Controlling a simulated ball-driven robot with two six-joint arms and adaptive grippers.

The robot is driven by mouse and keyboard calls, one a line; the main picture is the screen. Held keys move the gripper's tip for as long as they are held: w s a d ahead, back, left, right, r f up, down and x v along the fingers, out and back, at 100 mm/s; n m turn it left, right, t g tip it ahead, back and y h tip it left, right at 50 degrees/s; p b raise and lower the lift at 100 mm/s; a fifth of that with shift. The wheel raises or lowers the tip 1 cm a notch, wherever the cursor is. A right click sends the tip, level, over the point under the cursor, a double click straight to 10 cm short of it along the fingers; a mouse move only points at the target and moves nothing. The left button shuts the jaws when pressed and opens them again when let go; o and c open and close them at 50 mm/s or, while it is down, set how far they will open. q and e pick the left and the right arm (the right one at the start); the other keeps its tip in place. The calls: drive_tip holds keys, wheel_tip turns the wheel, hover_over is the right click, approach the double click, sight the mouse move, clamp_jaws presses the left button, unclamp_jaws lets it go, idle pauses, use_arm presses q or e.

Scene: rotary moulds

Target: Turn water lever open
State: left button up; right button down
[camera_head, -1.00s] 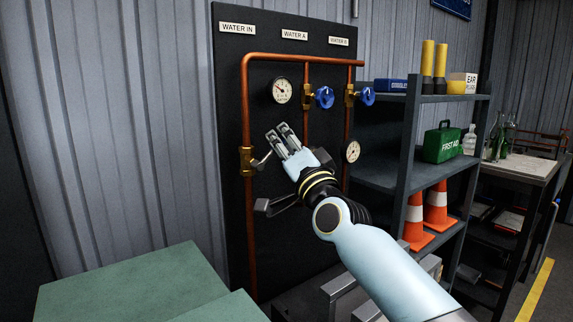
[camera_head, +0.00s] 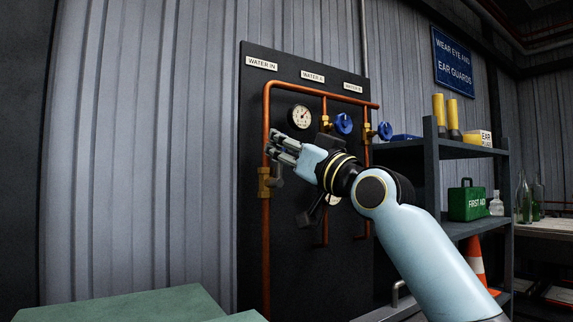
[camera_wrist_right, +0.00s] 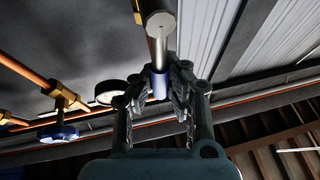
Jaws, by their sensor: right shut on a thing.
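The water lever (camera_wrist_right: 158,52) is a pale metal rod with a blue grip, seen in the right wrist view. It comes out of a round grey hub on a brass valve (camera_head: 264,182). That valve sits on the left copper pipe (camera_head: 266,235), below the WATER IN label (camera_head: 261,63). My right gripper (camera_head: 281,147) is at the lever, in front of the left pipe. In the right wrist view its fingers (camera_wrist_right: 161,84) lie on both sides of the blue grip and are shut on it. In the head view the gripper hides most of the lever. My left gripper is not in view.
Two blue valve knobs (camera_head: 343,123) (camera_head: 385,131) and a round gauge (camera_head: 301,117) are on the dark panel (camera_head: 290,275), close to my right gripper. A shelf (camera_head: 455,150) with a green first-aid box (camera_head: 466,203) stands at the right. A green surface (camera_head: 130,306) is at the lower left.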

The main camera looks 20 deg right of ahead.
drive_tip(key=shift+a+f+n+y, duration=0.25)
drive_tip(key=shift+a+n+y, duration=0.1)
drive_tip(key=shift+n, duration=0.15)
drive_tip(key=c, duration=1.3)
unclamp_jaws()
drive_tip(key=shift+s+r, duration=0.1)
drive_tip(key=shift+r, duration=0.05)
drive_tip(key=shift+v, duration=5.95)
drive_tip(key=shift+r, duration=0.15)
